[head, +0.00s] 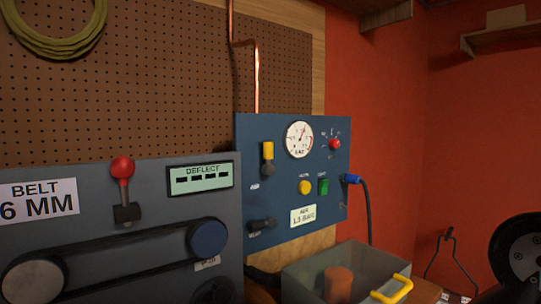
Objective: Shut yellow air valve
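The yellow air valve (268,152) is on the upper left of a blue panel (285,215) fixed to the pegboard wall. Its yellow handle points straight up from a dark, rounded body (268,170). A small label beside it seems to read "AIR". The copper pipe (256,80) comes down the wall to the panel's top edge, above the valve. My gripper is not in view. Nothing touches or covers the valve.
A grey belt unit with a red-knobbed lever (122,168) stands at left. A grey bin (310,268) sits below. Space before the valve looks clear.

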